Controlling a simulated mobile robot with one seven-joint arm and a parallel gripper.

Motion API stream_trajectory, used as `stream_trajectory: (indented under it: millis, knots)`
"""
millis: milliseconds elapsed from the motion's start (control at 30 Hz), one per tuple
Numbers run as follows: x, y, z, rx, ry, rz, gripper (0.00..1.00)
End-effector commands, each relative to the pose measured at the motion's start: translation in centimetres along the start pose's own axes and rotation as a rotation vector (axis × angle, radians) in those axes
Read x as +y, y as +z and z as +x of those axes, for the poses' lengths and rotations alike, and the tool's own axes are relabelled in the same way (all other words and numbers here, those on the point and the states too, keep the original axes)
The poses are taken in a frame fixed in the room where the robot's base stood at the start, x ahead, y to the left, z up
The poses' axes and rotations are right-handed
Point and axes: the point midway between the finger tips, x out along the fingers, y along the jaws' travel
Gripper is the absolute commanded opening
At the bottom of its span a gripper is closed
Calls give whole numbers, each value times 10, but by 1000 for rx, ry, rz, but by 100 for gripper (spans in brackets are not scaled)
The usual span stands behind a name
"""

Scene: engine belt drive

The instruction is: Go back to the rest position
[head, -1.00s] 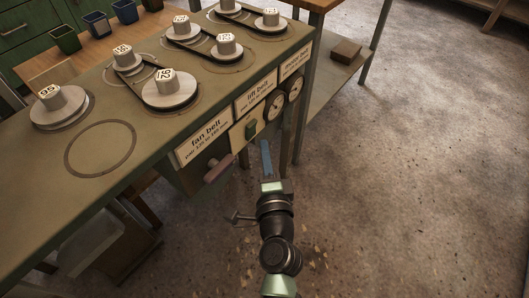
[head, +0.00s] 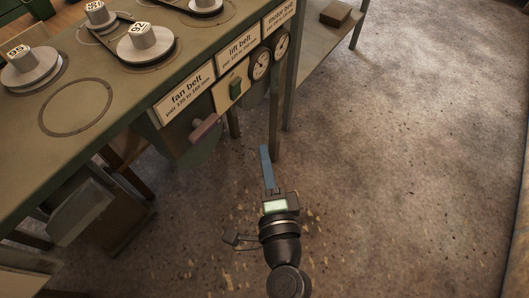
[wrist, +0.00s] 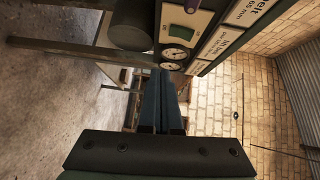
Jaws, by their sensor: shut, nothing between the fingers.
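My gripper (head: 267,170) hangs in front of the workbench (head: 85,72) over the open floor, in the lower middle of the head view. Its blue fingers are together with nothing between them. In the wrist view my gripper (wrist: 160,78) points along the bench front, with the two dials (wrist: 174,54) beyond the fingertips. The fingers look clear of the bench, and no pulley or belt is in them.
Pulleys marked 95 (head: 33,66) and 92 (head: 145,44) stand on the bench. A reddish handle (head: 206,128) sticks out below the fan belt label (head: 186,95). The concrete floor (head: 400,140) to the right is free. A brick wall (wrist: 245,95) shows in the wrist view.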

Motion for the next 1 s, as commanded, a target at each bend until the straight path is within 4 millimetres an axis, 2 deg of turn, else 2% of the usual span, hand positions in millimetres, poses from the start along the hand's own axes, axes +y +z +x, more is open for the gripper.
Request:
stream_trajectory:
  millis: [367,467,567,667,700,767,800,867,900,1000]
  knots:
    - [-1,0,1,0,-1,-2,0]
    - [-21,0,9,-8,-33,-56,0]
    - [-68,1,26,-18,-104,-195,0]
    - [-139,3,44,-8,-207,-410,0]
    - [-170,4,49,6,-249,-508,0]
    - [-217,5,52,41,-310,-650,0]
    - [-248,4,52,73,-348,-743,0]
    - [-294,4,49,133,-400,-877,0]
    - [-324,4,44,179,-431,-962,0]
    - [-393,1,25,319,-491,-1148,0]
